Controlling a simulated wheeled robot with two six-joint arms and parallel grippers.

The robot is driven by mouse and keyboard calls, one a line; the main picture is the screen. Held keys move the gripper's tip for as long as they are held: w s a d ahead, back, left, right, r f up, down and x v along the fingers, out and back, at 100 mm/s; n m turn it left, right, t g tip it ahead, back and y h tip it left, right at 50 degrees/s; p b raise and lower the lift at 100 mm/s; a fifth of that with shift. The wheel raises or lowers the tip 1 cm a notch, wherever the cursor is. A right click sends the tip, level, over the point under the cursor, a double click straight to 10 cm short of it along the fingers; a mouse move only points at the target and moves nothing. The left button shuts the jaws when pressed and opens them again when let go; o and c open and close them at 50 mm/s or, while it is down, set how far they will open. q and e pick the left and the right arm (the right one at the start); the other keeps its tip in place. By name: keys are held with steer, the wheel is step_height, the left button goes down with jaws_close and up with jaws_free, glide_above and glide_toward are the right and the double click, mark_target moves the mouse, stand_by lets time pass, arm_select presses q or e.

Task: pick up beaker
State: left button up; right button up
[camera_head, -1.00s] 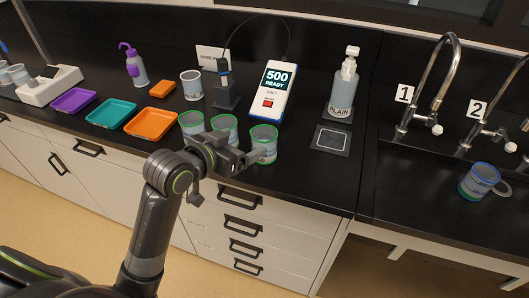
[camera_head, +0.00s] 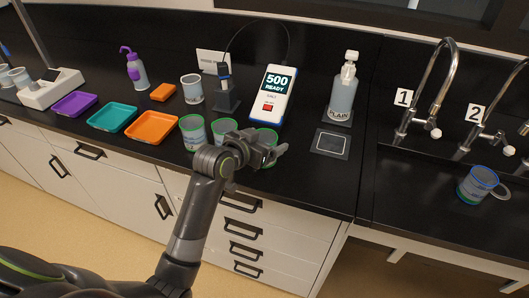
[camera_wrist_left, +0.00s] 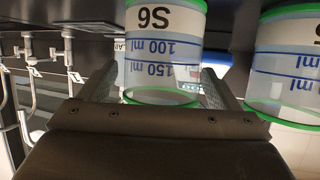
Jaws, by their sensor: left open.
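Three green-rimmed beakers stand in a row at the bench's front edge: a left one (camera_head: 192,133), a middle one (camera_head: 219,127) and a right one (camera_head: 267,134). My left gripper (camera_head: 272,153) is at the right beaker and partly hides it. The left wrist view is upside down. There, the beaker labelled S6 (camera_wrist_left: 163,50), marked 100 ml and 150 ml, stands between the fingers of my open left gripper (camera_wrist_left: 158,92). I cannot tell whether a finger touches it. A neighbouring green-rimmed beaker (camera_wrist_left: 288,62) is beside one finger. My right gripper is not in view.
A salt meter (camera_head: 272,95) reading 500 READY and a probe stand (camera_head: 227,100) are behind the beakers. An orange tray (camera_head: 152,125) is left. A PLAIN bottle (camera_head: 343,92) and square pad (camera_head: 330,143) are right. A blue-rimmed beaker (camera_head: 477,186) stands near the taps.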

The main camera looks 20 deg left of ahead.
arm_select(q)
steer(key=shift+w, duration=0.1)
steer(key=c, duration=0.9)
steer(key=shift+c, duration=1.1)
steer(key=shift+r, duration=0.1)
